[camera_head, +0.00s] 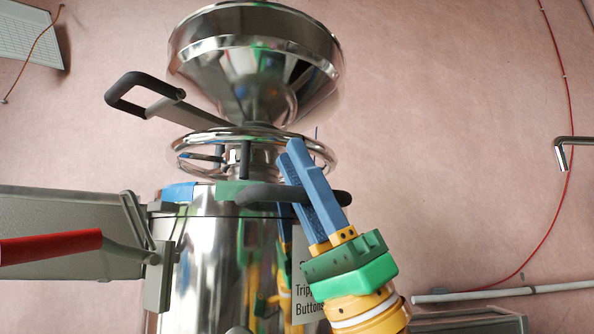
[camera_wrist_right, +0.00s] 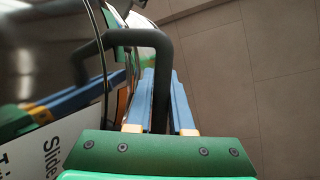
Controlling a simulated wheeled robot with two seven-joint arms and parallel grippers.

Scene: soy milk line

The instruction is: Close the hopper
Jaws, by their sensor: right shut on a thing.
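The shiny metal hopper (camera_head: 255,75) is a funnel on top of the steel machine body (camera_head: 205,260). A ring-like metal collar (camera_head: 190,140) sits under it, and a grey lever with a black loop grip (camera_head: 118,98) sticks out to the left. A black bar handle (camera_head: 255,193) runs across the front below the collar. My right gripper (camera_head: 292,150) is shut on this handle. In the right wrist view, the black handle (camera_wrist_right: 165,50) bends down between the blue fingers of my right gripper (camera_wrist_right: 162,78). My left gripper is not in view.
A grey panel (camera_head: 50,215) and a red-handled lever (camera_head: 60,245) stick out at the left of the machine. A white pipe (camera_head: 500,293) lies at the lower right. The pinkish floor (camera_head: 440,130) to the right is mostly clear, with a thin red cable (camera_head: 570,190).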

